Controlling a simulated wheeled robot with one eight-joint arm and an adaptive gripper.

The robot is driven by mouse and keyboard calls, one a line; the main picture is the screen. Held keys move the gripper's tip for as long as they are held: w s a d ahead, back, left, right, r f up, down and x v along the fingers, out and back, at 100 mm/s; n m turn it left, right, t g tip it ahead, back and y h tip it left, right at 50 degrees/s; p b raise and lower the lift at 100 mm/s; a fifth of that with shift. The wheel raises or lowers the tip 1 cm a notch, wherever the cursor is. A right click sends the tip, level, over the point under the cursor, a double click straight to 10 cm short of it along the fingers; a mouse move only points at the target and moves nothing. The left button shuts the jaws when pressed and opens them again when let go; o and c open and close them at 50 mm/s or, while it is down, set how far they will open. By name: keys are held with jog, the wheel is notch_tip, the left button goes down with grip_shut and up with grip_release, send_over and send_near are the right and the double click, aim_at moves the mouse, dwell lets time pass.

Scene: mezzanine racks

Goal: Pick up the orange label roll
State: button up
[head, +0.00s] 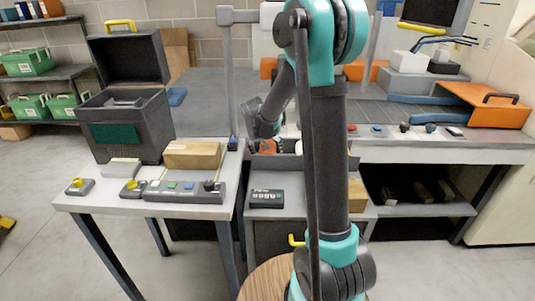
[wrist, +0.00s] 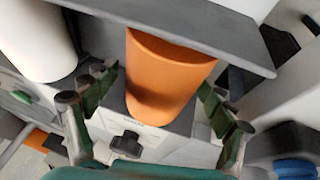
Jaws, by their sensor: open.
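The orange label roll (wrist: 172,62) is an upright-looking orange cylinder in the middle of the wrist view. My gripper (wrist: 155,88) is open, with one dark-green finger on each side of the roll. A gap shows between the roll and the left finger; the right finger looks closer, and I cannot tell whether it touches. In the head view my gripper (head: 262,138) is low over the middle bench, with a small orange patch of the roll (head: 267,147) just below it. My arm hides much of that bench.
A white cylinder (wrist: 36,40) stands left of the roll. A grey shelf or panel (wrist: 190,28) runs close behind the roll. The left table holds a toolbox (head: 125,125), a cardboard box (head: 192,155) and a button panel (head: 185,190). A dark keypad box (head: 266,198) lies on the middle bench.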

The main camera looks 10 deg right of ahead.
jog(key=shift+f, duration=0.1)
jog(key=c, duration=1.4)
jog(key=shift+c, duration=0.2)
